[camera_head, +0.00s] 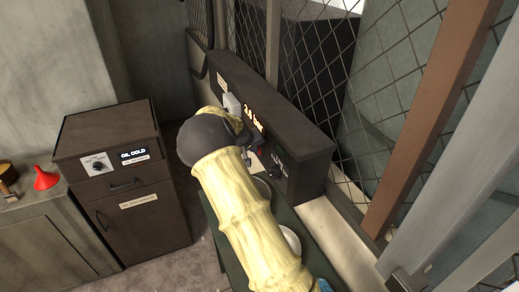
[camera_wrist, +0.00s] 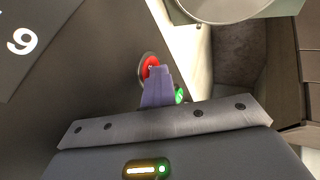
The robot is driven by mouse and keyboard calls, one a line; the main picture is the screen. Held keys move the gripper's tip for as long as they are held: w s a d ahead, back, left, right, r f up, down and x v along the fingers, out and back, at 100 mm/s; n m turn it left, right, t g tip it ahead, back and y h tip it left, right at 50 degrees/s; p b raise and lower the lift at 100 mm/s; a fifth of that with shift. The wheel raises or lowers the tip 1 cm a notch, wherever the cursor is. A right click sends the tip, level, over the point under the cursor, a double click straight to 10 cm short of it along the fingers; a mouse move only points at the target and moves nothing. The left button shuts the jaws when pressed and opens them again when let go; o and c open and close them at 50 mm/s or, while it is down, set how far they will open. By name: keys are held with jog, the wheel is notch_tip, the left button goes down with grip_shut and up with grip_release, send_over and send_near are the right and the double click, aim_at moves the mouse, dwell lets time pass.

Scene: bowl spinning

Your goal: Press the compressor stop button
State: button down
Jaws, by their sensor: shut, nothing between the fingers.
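The compressor panel (camera_head: 285,125) is a long dark box on the wall in the head view, with a lit yellow readout. A red button (camera_wrist: 146,67) with a grey rim shows in the wrist view. A green button (camera_wrist: 180,95) sits just beside it, partly covered. My gripper (camera_wrist: 157,72) is shut and empty, its purple-grey fingertips overlapping the lower right of the red button. Whether they touch it I cannot tell. In the head view my yellow-sleeved arm hides most of the gripper; a small red spot (camera_head: 262,152) shows beside it on the panel.
A brown cabinet (camera_head: 105,125) with a lit "OIL COLD" display stands at the left. A red funnel (camera_head: 45,179) sits on a bench beside it. Wire mesh fencing and a brown post (camera_head: 430,120) close off the right. A green table with bowls lies below my arm.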

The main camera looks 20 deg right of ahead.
jog(key=shift+s+d+r, duration=0.1)
jog(key=shift+s+d, duration=0.05)
jog(key=shift+d, duration=0.4)
jog(key=s+a+r+b, duration=0.3)
jog(key=s+a+r, duration=0.1)
jog(key=a+r, duration=0.3)
jog(key=shift+a+r, duration=0.4)
jog(key=shift+a, duration=0.8)
